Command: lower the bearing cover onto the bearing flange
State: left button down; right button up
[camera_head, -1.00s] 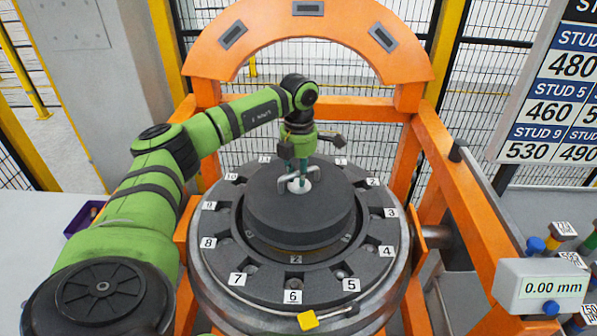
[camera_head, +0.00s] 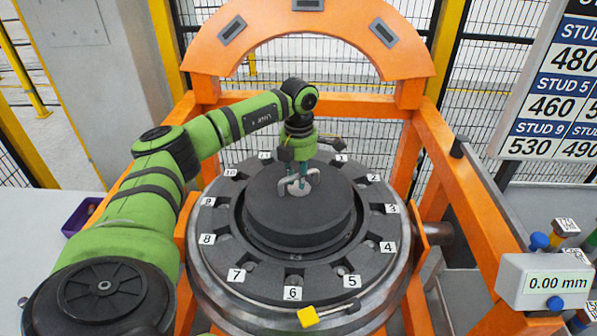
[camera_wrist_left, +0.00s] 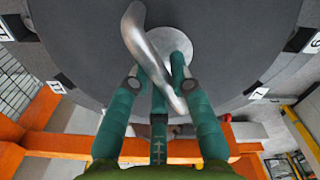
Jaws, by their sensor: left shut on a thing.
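The bearing cover (camera_head: 300,222) is a thick dark grey disc with a bent metal handle and a pale round plate at its centre. It sits level within the dark grey bearing flange (camera_head: 218,222), a ring with numbered white labels. A dark gap shows around the cover's front; whether it touches the flange below is hidden. My left gripper (camera_head: 299,186) reaches down from above and is shut on the handle. In the left wrist view, the green fingers (camera_wrist_left: 165,88) close around the shiny handle (camera_wrist_left: 148,50) over the cover (camera_wrist_left: 235,45). My right gripper is not in view.
An orange gantry (camera_head: 405,165) surrounds the flange, with its arch behind. A grey gauge box (camera_head: 543,284) reading 0.00 mm stands at the right, near several coloured parts. A rod with a yellow block (camera_head: 307,317) lies at the flange's front edge. A purple bin (camera_head: 82,215) is at left.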

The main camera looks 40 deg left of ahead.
pick_arm(q)
jog(key=shift+f+b, duration=0.5)
jog(key=shift+f, duration=0.35)
jog(key=c, duration=1)
grip_release()
jog(key=shift+r, duration=0.1)
jog(key=shift+c, duration=0.2)
notch_tip(320, 180, up, 12)
jog(key=shift+r, duration=0.1)
